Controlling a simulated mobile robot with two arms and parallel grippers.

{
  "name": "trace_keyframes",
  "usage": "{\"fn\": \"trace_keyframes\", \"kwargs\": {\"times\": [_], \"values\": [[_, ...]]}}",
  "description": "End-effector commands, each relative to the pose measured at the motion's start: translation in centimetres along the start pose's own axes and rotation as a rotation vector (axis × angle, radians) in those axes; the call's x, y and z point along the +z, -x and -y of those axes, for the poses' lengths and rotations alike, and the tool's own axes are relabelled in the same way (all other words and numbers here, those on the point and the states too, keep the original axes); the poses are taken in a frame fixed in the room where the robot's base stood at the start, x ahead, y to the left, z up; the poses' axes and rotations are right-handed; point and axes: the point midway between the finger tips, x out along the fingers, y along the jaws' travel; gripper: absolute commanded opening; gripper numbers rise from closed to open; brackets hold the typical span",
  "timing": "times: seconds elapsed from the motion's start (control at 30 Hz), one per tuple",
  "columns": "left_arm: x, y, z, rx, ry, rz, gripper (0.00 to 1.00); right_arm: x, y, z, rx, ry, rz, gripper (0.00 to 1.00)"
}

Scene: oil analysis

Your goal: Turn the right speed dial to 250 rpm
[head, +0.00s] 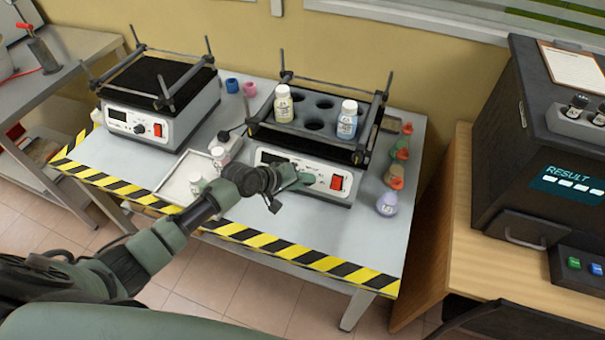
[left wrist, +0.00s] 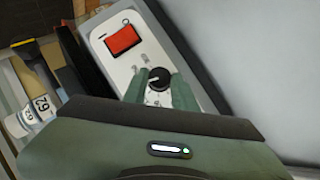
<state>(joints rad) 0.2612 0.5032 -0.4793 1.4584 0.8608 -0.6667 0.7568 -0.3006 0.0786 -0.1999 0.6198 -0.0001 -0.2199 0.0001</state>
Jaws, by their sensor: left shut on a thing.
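The right shaker (head: 335,196) stands on the striped table, with a white front panel and a red switch (head: 336,183). My left gripper (head: 306,179) reaches its front panel. In the left wrist view, the black speed dial (left wrist: 158,77) with a light pointer mark sits between the green fingertips of my left gripper (left wrist: 159,88), which is shut on it. The red switch also shows there (left wrist: 122,39). In the head view the fingers hide the dial. I cannot read a speed value. My right gripper is not in view.
Two capped bottles (head: 284,104) (head: 347,120) stand in the right shaker's rack. A second shaker (head: 157,127) is at left. A white tray (head: 178,183) lies by my left arm. Several small flasks (head: 387,204) line the table's right side. A wooden desk holds a dark analyser (head: 525,185).

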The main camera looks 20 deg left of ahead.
Motion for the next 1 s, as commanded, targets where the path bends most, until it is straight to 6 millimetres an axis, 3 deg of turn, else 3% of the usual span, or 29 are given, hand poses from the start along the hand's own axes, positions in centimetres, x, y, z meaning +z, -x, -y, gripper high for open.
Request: {"fn": "trace_keyframes", "kwargs": {"times": [0.03, 0.4, 1.0], "values": [[-0.2, 0.4, -0.6, -0.022, -0.039, 0.004, 0.00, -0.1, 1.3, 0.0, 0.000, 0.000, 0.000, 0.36], [-0.1, 0.2, -0.9, -0.186, -0.333, 0.029, 0.00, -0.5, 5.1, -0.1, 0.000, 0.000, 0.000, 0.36], [0.2, -0.1, -0.8, -0.328, -0.588, 0.050, 0.00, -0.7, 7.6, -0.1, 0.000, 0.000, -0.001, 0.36]]}}
